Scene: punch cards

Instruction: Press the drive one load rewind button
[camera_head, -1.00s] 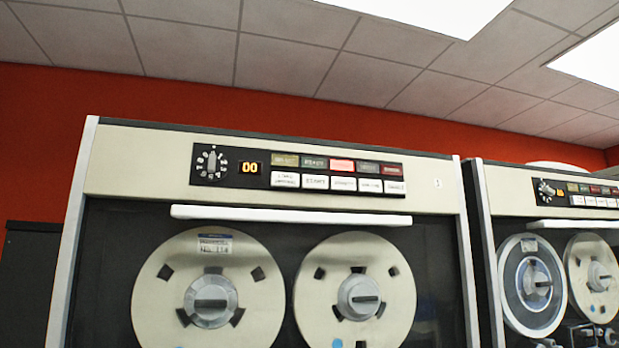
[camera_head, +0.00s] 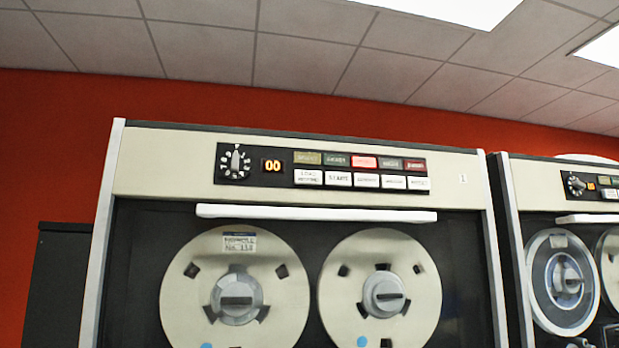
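A tall tape drive (camera_head: 150,165) with a cream top panel and dark front stands ahead of me. Its black control strip holds a dial (camera_head: 235,162), an orange display (camera_head: 272,166) reading 00, a row of coloured indicators with a bright red one (camera_head: 363,162), and a row of white buttons below. The leftmost white button (camera_head: 309,178) has two lines of text, too small to read for sure. The other white buttons (camera_head: 367,181) are also hard to read. Neither gripper is in view.
A white bar (camera_head: 315,213) runs under the control strip, above two tape reels (camera_head: 236,300). A second tape drive (camera_head: 540,184) stands close on the right. A dark cabinet (camera_head: 57,285) is at the left, before a red wall.

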